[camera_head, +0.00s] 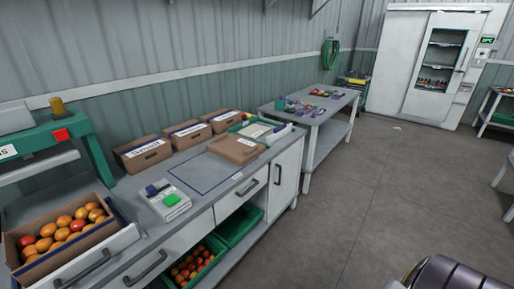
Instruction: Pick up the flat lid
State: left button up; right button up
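A flat brown cardboard piece (237,149), which looks like the flat lid, lies on the grey workbench (212,172). It is near the bench's right end, beside a green-edged tray (284,133) holding pale flat items. From here I cannot make out whether it is one sheet or a small stack. Neither of my grippers shows in the head view, so nothing is seen touching the cardboard.
Several open cardboard boxes (144,153) line the wall. A scale-like device (164,200) stands left of a marked rectangle on the bench. A tomato box (22,243) is at far left. A second table (333,108) stands beyond.

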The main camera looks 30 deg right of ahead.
aim_at(239, 150)
jog(key=z, duration=0.85)
jog(key=u, duration=1.55)
jog(key=z, duration=1.55)
